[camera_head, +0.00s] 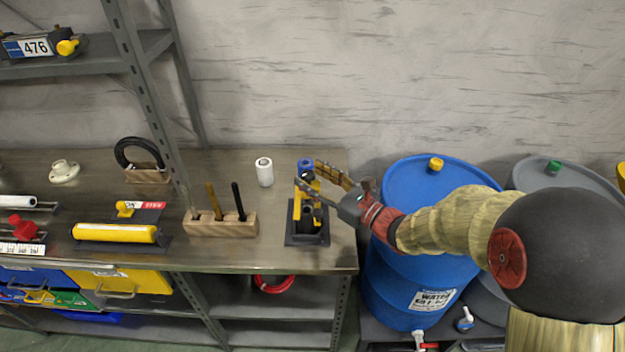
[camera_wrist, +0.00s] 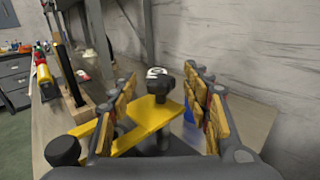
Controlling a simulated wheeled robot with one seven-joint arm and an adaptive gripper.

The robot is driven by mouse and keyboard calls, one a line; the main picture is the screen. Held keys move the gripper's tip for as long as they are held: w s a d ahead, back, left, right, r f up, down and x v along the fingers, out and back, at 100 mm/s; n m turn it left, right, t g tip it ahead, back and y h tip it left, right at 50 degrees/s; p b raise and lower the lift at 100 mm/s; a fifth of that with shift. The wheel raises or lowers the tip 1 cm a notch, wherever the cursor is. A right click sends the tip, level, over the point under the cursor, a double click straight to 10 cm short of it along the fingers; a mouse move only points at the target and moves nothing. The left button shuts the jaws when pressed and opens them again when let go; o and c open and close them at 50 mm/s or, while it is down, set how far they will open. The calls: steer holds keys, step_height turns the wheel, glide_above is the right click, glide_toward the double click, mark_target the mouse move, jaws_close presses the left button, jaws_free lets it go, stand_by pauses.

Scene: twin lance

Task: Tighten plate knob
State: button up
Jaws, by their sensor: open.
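A dark fixture with a yellow plate (camera_head: 297,212) stands on a dark base (camera_head: 306,239) near the right end of the workbench. In the wrist view the yellow plate (camera_wrist: 150,122) lies between and below my fingers. A dark knob (camera_wrist: 161,86) stands up past the plate's far end, between the fingertips, with a gap on each side. Another round black knob (camera_wrist: 62,151) is at the plate's near left, outside the fingers. My gripper (camera_head: 309,178) is open at the top of the fixture, reaching in from the right; it also shows in the wrist view (camera_wrist: 160,80). Contact is unclear.
A white roll (camera_head: 264,172), a blue cap (camera_head: 305,165) and a wooden block with upright tools (camera_head: 221,224) stand near the fixture. A blue barrel (camera_head: 420,258) is beside the bench, under my arm. A shelf post (camera_head: 150,95) rises left. A wall is behind.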

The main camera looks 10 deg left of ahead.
steer(key=shift+w+a, duration=0.1)
steer(key=shift+a, duration=0.15)
steer(key=shift+c, duration=0.4)
steer(key=c, duration=1.1)
steer(key=shift+a+m+t+h+b, duration=0.1)
steer(key=shift+m+t+h+b, duration=0.3)
steer(key=shift+t, duration=0.1)
steer(key=shift+m+t, duration=0.3)
steer(key=shift+t, duration=0.1)
steer(key=shift+r, duration=0.1)
steer(key=o, duration=1.1)
steer(key=shift+o, duration=0.4)
